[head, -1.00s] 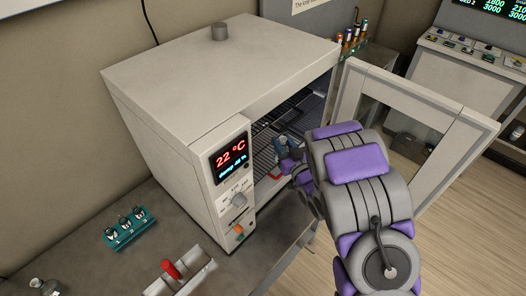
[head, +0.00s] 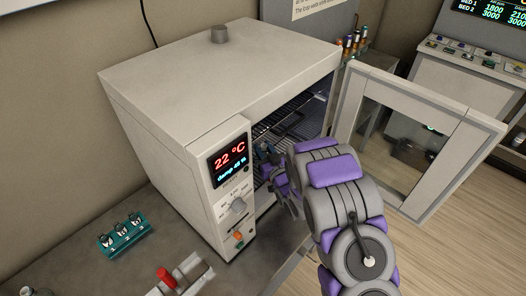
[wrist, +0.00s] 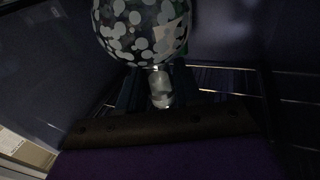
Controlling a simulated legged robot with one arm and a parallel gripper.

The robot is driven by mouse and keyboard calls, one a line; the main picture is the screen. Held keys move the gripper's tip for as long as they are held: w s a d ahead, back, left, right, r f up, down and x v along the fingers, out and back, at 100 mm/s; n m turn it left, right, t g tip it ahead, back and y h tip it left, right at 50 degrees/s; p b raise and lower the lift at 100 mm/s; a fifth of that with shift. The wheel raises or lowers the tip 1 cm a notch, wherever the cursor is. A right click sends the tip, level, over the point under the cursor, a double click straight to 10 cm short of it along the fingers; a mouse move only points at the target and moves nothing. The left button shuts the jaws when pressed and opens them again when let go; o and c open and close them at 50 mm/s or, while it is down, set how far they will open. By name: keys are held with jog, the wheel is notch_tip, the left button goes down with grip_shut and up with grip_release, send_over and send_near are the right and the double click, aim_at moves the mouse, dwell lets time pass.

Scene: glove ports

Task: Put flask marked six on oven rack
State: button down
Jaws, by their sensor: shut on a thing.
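My gripper (head: 268,160) is inside the open oven (head: 215,85), reaching in through the front opening. In the wrist view it is shut on the neck of a round glass flask (wrist: 143,35), whose bulb is covered in pale spots. No number can be read on the flask, and I cannot make it out in the head view. The oven rack (head: 302,112) shows as dark wire bars inside the oven, and pale bars show at the right of the wrist view (wrist: 298,101). I cannot tell whether the flask touches the rack.
The oven door (head: 353,140) stands wide open to the right of my arm. The control panel (head: 231,175) reads 22 °C. A teal holder (head: 125,238) and a red-handled item (head: 167,277) are on the bench. Several coloured vials (head: 352,43) stand behind the oven.

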jog(key=shift+a+f, duration=0.1)
jog(key=shift+f, duration=0.1)
jog(key=c, duration=0.8)
grip_release()
jog(key=shift+o, duration=0.2)
jog(key=shift+r, duration=0.1)
